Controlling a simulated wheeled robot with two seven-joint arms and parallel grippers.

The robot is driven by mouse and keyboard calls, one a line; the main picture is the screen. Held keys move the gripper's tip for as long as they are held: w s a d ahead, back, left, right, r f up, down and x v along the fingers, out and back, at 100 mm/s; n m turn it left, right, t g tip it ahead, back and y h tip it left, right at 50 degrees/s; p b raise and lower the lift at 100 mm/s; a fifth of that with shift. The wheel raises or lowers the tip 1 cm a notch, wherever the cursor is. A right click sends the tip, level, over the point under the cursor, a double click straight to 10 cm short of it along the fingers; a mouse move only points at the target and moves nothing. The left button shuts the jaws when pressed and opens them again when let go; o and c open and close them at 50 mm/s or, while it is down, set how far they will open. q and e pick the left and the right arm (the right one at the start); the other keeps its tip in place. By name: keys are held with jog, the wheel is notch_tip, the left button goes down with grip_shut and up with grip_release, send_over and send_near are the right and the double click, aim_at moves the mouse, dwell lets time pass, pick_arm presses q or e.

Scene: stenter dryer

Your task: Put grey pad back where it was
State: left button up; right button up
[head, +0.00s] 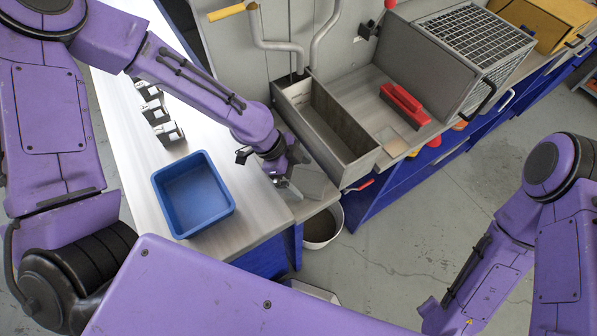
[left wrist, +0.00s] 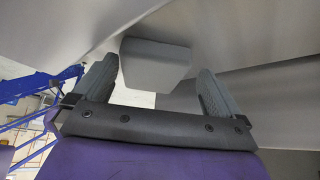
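A flat grey pad (head: 313,183) with cut corners shows at the end corner of the light counter, beside the narrow grey trough. My left gripper (head: 286,180) is just to its left, pointing down, and partly covers that spot. In the left wrist view the grey pad (left wrist: 155,65) appears ahead, between the two finger directions. The fingers of the left gripper (left wrist: 156,82) stand wide apart with a clear gap, and neither is seen touching the pad. What lies under the pad is hard to tell. My right arm is at the right, its gripper out of frame.
A blue bin (head: 193,196) stands on the counter (head: 135,150) close to the left gripper. The grey trough (head: 325,125) has raised walls. A red-handled tool (head: 403,103) and a wire-mesh box (head: 478,42) are beyond it. A white bucket (head: 322,228) is on the floor below.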

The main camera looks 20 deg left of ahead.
pick_arm(q)
jog(key=shift+s+r, duration=0.15)
jog(key=v, duration=1.1)
jog(key=shift+a+r, duration=0.15)
jog(key=shift+r, duration=0.2)
